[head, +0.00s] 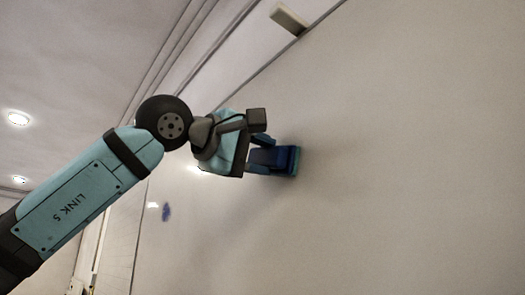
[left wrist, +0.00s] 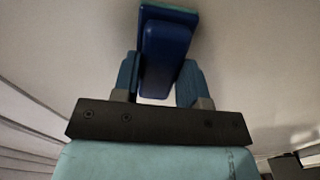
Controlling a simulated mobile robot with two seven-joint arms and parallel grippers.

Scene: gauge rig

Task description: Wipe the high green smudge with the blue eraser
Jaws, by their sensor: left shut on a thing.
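My left gripper (head: 270,157) is shut on the blue eraser (head: 287,161), with its fingers on either side of the block. The left wrist view also shows the eraser (left wrist: 166,48) between the two fingers, with a teal pad along its far edge. The pad faces the pale board (head: 400,170) and is at or very close to its surface; I cannot tell whether it touches. No green smudge shows in either view; the eraser and gripper hide part of the board. My right gripper is in neither view.
A small blue smudge (head: 166,212) is on the board to the lower left of the gripper. A beige block (head: 290,19) sits near the board's edge at the top. The board right of the eraser is clear.

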